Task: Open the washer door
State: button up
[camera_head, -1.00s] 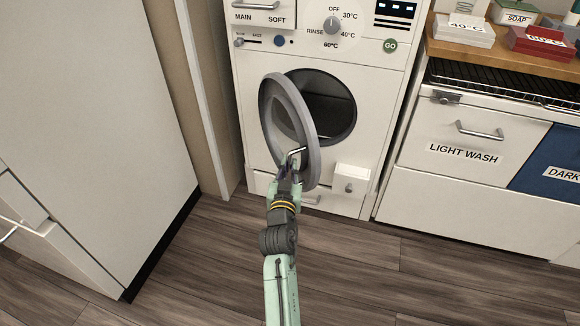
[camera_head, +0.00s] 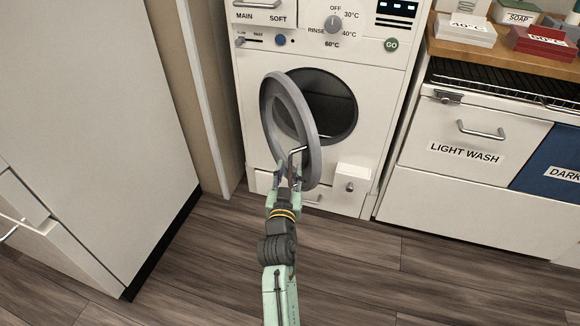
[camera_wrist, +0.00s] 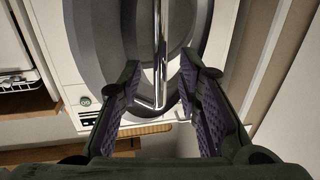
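The washer (camera_head: 255,105) stands at the back centre in the head view. Its round grey door (camera_head: 272,110) is swung well open to the left, and the dark drum opening (camera_head: 335,105) shows behind it. A metal bar handle (camera_head: 303,158) is on the door's outer face. My gripper (camera_head: 288,178) is just below the handle in the head view. In the wrist view my gripper (camera_wrist: 160,90) is open, its two fingers spread apart on either side of the handle (camera_wrist: 161,60). The handle appears between the fingers without either pad touching it.
A tall white cabinet (camera_head: 95,110) stands at the left. A laundry unit marked LIGHT WASH (camera_head: 465,150) stands right of the washer, with a wooden top (camera_head: 480,50) holding boxes. A small white box (camera_head: 351,178) sits low on the washer front. The floor (camera_head: 370,265) in front is clear.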

aim_at(312, 174)
jog(key=shift+s+a, duration=0.1)
jog(key=shift+s, duration=2.3)
jog(key=shift+c, duration=0.2)
jog(key=shift+w+d, duration=0.1)
jog(key=shift+d, duration=0.1)
jog(key=shift+c, duration=0.7)
jog(key=d+m, duration=0.1)
jog(key=d, duration=0.1)
jog(key=w+d+f+m+g, duration=0.1)
jog(key=d+m, duration=0.2)
jog(key=shift+w+d+f+m+p, duration=0.25)
jog(key=shift+d+f+m+p, duration=0.1)
jog(key=shift+d+m+p, duration=0.05)
jog(key=c, duration=0.4)
jog(key=d+m, duration=0.3)
jog(key=d+m+g+y, duration=0.1)
jog(key=d+m, duration=0.1)
jog(key=shift+w+p, duration=0.35)
jog(key=shift+p, duration=0.05)
grip_shut()
jog(key=s+d+r+m+t+y, duration=0.1)
jog(key=d+r+m+y, duration=0.2)
jog(key=d+r+m, duration=0.25)
jog(key=w+a+r+p, duration=0.1)
jog(key=w+a+p, duration=0.3)
jog(key=w, duration=0.3)
jog(key=shift+a+t+y+p, duration=0.3)
jog(key=shift+a+y, duration=0.1)
jog(key=shift+a, duration=0.35)
